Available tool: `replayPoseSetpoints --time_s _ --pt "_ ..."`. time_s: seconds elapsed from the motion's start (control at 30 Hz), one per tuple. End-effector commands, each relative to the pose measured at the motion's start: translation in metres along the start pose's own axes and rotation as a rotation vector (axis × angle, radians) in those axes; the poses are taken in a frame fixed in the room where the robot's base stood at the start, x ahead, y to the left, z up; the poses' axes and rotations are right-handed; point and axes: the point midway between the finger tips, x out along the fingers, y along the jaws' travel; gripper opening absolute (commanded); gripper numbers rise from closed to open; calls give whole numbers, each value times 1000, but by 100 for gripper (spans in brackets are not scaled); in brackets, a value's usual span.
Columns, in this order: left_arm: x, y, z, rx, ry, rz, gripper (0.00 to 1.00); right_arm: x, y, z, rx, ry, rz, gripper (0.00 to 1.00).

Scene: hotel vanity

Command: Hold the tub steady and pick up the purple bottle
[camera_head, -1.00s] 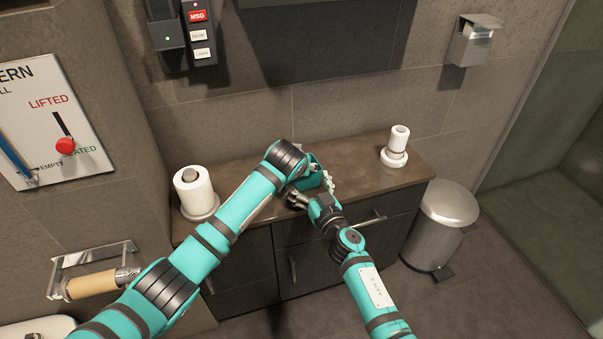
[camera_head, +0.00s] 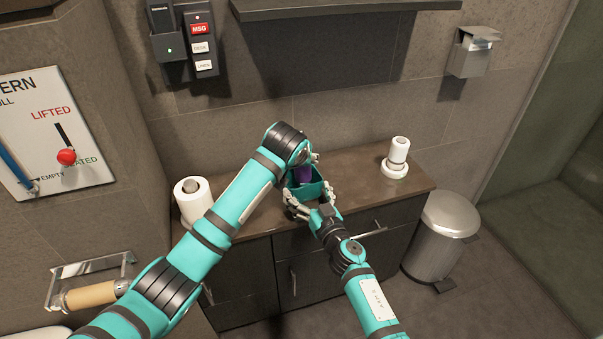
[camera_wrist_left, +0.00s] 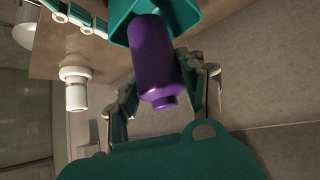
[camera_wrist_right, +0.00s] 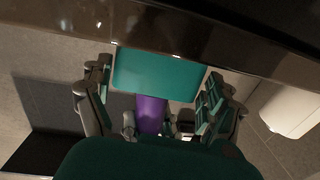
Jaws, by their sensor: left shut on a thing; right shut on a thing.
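The purple bottle (camera_wrist_left: 155,55) has its narrow cap toward the left wrist camera, between the fingers of my left gripper (camera_wrist_left: 160,72), which is shut on it. The bottle (camera_head: 303,174) shows at the mouth of the teal tub (camera_head: 318,188) in the head view; whether its base is clear of the tub is hidden. My right gripper (camera_head: 312,205) is shut on the tub from the front, with the tub wall (camera_wrist_right: 155,75) between its fingers in the right wrist view. My left arm's wrist hides much of the left gripper in the head view.
The tub is over the brown counter (camera_head: 360,185). A white roll (camera_head: 192,195) stands at the left end. A white container on a round base (camera_head: 398,155) stands at the right. A metal bin (camera_head: 443,235) is on the floor. The counter between tub and container is clear.

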Motion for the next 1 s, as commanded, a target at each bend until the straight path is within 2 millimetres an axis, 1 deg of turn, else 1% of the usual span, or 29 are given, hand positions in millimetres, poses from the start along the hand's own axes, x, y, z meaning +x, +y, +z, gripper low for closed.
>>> replayPoseSetpoints --time_s 0.03,0.1,0.2,0.5,0.53,0.6,0.87,1.0 --pt "-7 1 -8 0 4 2 0 0 0 0 0 0 -1 57" --pt "-14 1 -15 -1 4 2 0 0 0 0 0 0 -1 57" --pt "-21 1 -21 -1 3 2 0 0 0 0 0 0 -1 57" --pt "-24 1 -24 0 2 1 0 0 -1 0 0 0 -1 57" --pt "-24 1 -24 0 2 1 0 0 -1 0 0 -1 -1 91" --pt "-24 1 -24 0 2 1 0 0 -1 0 0 -1 -2 100" --pt "-24 1 -24 0 2 1 0 0 -1 0 0 -1 -1 100" --pt "-24 1 -24 0 3 1 0 -8 1 0 -5 0 1 100"
